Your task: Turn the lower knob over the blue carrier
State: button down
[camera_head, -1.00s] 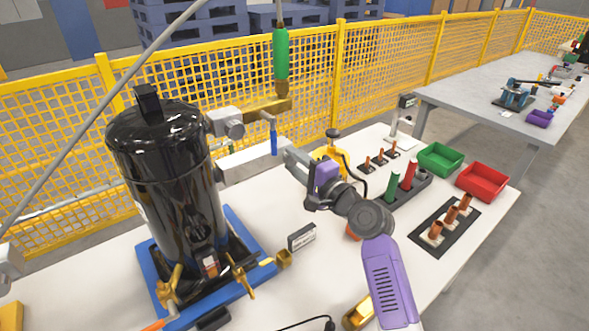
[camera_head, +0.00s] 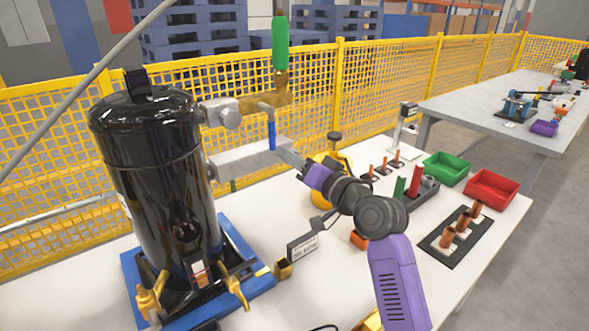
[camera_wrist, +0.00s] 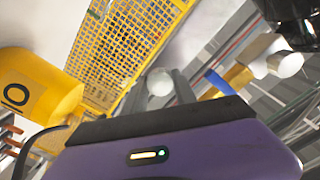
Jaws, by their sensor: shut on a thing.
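The blue carrier (camera_head: 252,240) sits on the white table under the black compressor tank (camera_head: 165,165). An upper silver knob (camera_head: 230,117) sticks out from the tank's upper right side; it also shows at the upper right of the wrist view (camera_wrist: 285,64). My gripper (camera_head: 281,153) is at the right end of a pale grey block beside the tank. In the wrist view, the fingers of my gripper (camera_wrist: 165,88) are shut on a round pale knob (camera_wrist: 159,82), which seems to be the lower one. I cannot make out this knob in the head view.
A yellow object (camera_head: 330,172) stands behind my wrist. Green (camera_head: 447,168) and red (camera_head: 491,188) bins lie to the right. A yellow mesh fence (camera_head: 385,85) runs behind.

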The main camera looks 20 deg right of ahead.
jog(key=n+b, duration=0.3)
jog(key=n, duration=0.2)
jog(key=shift+f, duration=0.2)
dwell(0.4)
jog(key=c, duration=1)
grip_release()
jog(key=shift+r, duration=0.1)
jog(key=v, duration=0.8)
